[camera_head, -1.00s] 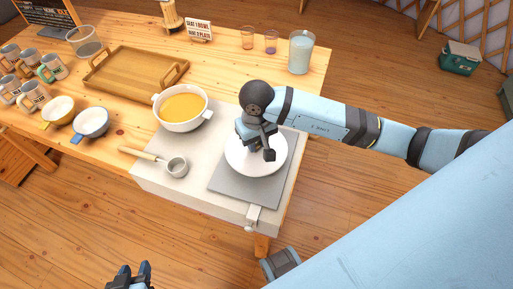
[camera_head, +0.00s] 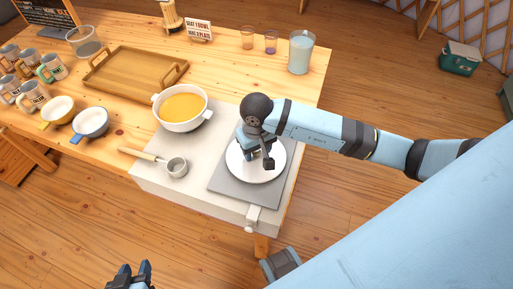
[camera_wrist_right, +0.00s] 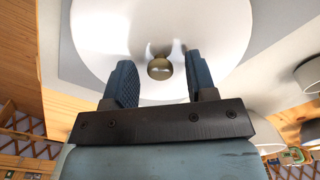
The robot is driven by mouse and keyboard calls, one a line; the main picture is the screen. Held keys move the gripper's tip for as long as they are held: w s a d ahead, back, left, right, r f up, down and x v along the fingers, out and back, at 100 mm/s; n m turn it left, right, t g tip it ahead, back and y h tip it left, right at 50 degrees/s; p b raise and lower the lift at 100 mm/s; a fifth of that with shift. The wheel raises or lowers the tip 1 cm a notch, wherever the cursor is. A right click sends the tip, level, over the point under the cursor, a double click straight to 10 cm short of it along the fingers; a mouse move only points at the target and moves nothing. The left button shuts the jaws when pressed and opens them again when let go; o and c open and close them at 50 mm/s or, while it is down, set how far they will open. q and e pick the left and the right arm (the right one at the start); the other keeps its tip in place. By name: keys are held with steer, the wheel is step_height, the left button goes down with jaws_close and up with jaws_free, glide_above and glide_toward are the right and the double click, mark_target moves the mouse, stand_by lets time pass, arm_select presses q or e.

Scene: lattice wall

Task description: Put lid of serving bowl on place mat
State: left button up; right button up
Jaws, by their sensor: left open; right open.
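The white round lid (camera_head: 241,170) lies on the grey place mat (camera_head: 226,189) at the right end of the table. In the right wrist view the lid (camera_wrist_right: 110,35) has a brass knob (camera_wrist_right: 160,67). My right gripper (camera_wrist_right: 160,85) is open, with one finger on each side of the knob and gaps to both. In the head view my right gripper (camera_head: 264,158) is above the lid and hides part of it. The serving bowl (camera_head: 181,107) stands uncovered, with yellow soup in it. My left gripper (camera_head: 131,272) is open and empty at the bottom edge, away from the table.
A ladle (camera_head: 176,167) lies left of the mat on the pale runner (camera_head: 203,196). A wooden tray (camera_head: 137,75), two small bowls (camera_head: 91,122) and several mugs are further left. A milk jug (camera_head: 300,53) and two small glasses stand at the back.

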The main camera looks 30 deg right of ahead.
step_height(320, 180, up, 12)
stand_by(0.4)
stand_by(0.3)
